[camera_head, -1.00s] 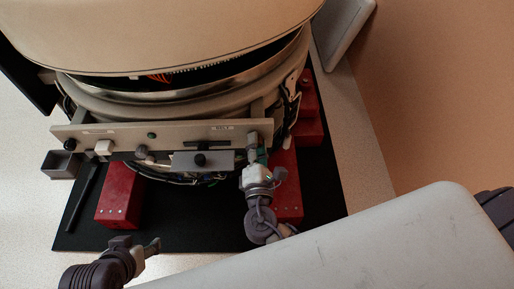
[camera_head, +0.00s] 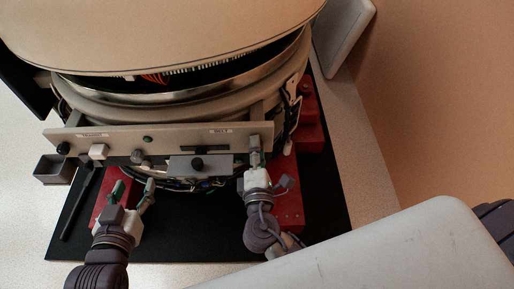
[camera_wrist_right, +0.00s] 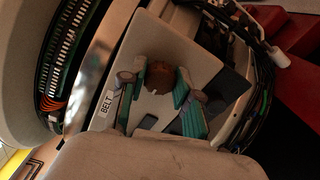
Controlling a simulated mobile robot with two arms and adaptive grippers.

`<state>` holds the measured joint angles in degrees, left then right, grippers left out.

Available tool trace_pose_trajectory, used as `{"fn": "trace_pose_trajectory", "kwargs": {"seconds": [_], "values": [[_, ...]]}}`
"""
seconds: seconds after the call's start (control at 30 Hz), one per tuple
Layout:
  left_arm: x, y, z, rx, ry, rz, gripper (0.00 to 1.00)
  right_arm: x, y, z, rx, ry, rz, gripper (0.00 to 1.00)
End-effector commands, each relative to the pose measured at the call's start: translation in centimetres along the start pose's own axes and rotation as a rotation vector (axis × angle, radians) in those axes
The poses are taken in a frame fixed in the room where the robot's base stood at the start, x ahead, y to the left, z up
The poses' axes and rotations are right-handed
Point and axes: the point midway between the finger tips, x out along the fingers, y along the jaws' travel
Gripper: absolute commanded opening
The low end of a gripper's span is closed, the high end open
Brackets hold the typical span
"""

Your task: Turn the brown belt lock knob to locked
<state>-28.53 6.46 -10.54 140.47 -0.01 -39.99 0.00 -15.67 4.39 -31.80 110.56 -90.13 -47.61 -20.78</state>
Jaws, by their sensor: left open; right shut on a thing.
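The brown belt lock knob (camera_wrist_right: 159,76) sits on the light panel beside the "BELT" label (camera_wrist_right: 106,103) in the right wrist view. My right gripper (camera_wrist_right: 160,90) has its green-padded fingers on either side of the knob, shut on it. In the head view my right gripper (camera_head: 255,160) is at the right end of the panel (camera_head: 105,138) and hides the knob. The "BELT" label also shows there (camera_head: 221,131). My left gripper (camera_head: 133,190) is open and empty, in front of the left red block, below the panel.
The panel also carries a black knob (camera_head: 63,148), a white switch (camera_head: 98,152), a grey knob (camera_head: 137,157) and a plate with a black knob (camera_head: 197,163). Red blocks (camera_head: 290,205) stand on the black mat (camera_head: 190,235). A grey bin (camera_head: 52,169) is at left.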

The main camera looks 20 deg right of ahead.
Motion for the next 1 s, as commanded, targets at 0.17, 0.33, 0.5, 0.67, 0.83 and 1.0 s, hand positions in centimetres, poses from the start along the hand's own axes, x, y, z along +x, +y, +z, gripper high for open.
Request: {"fn": "trace_pose_trajectory", "kwargs": {"seconds": [0.17,0.33,0.5,0.67,0.83,1.0], "values": [[0.0,0.0,0.0,0.000,-0.001,0.000,0.57,-0.1,-0.1,0.0,0.003,0.000,-0.003,0.42],[0.0,0.0,0.0,0.000,-0.001,0.000,0.57,0.0,-0.1,0.0,0.002,0.000,-0.002,0.57],[0.0,0.0,0.0,0.000,-0.002,0.000,0.57,0.0,0.0,0.0,0.001,0.000,-0.001,0.57],[0.0,0.0,0.1,0.000,-0.003,0.000,0.57,-0.8,-0.1,0.0,0.001,0.001,-0.003,0.57],[0.0,0.0,0.1,0.000,-0.003,0.000,0.57,-3.8,-0.2,0.0,0.000,0.003,-0.005,0.57],[0.0,0.0,0.1,0.000,-0.002,0.000,0.57,-7.6,-0.1,0.0,0.000,0.002,-0.005,0.57]]}}
